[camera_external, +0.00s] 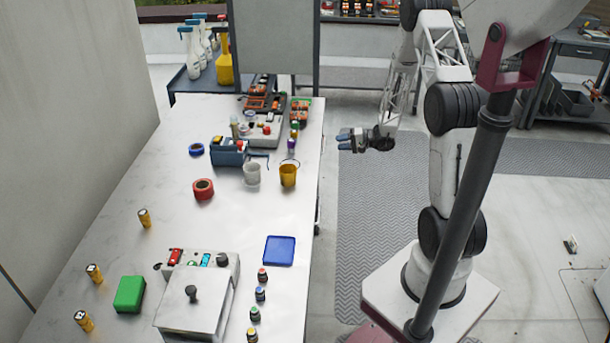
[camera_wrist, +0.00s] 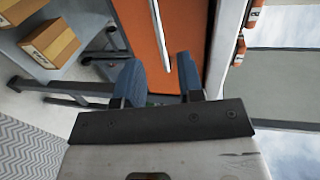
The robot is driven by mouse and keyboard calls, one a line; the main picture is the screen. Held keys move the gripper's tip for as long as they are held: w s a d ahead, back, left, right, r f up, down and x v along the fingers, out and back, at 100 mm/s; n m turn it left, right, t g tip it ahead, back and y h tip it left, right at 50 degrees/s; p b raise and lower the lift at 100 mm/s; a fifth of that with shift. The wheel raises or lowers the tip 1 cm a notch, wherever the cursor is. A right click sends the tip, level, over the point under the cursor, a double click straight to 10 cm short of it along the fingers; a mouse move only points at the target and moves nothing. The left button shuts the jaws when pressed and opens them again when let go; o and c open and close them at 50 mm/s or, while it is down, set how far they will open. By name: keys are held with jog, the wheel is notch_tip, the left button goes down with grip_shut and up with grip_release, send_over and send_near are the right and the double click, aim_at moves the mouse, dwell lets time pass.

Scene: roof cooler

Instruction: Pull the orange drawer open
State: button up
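In the wrist view, an orange drawer front (camera_wrist: 143,32) fills the upper middle. A pale metal bar (camera_wrist: 160,32), which looks like its handle, runs along it. My gripper (camera_wrist: 159,62) has its two blue fingers apart with nothing held. The bar's lower end appears between the fingertips, nearer the right one; I cannot tell whether they touch. In the external view, my gripper (camera_external: 343,139) is to the right of the white table's right edge, fingers pointing left. I cannot make out the orange drawer in that view; the table's side is hidden.
The white table (camera_external: 150,185) carries a yellow bucket (camera_external: 288,174), a white bucket (camera_external: 251,174), red tape (camera_external: 203,189), a blue tray (camera_external: 280,251) and a grey box (camera_external: 195,300). Cardboard boxes (camera_wrist: 50,42) show in the wrist view. Open floor mat (camera_external: 375,200) lies right of the table.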

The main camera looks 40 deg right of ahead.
aim_at(324, 144)
jog(key=shift+w+a, duration=0.1)
jog(key=shift+a, duration=0.05)
jog(key=shift+x, duration=3.75)
grip_shut()
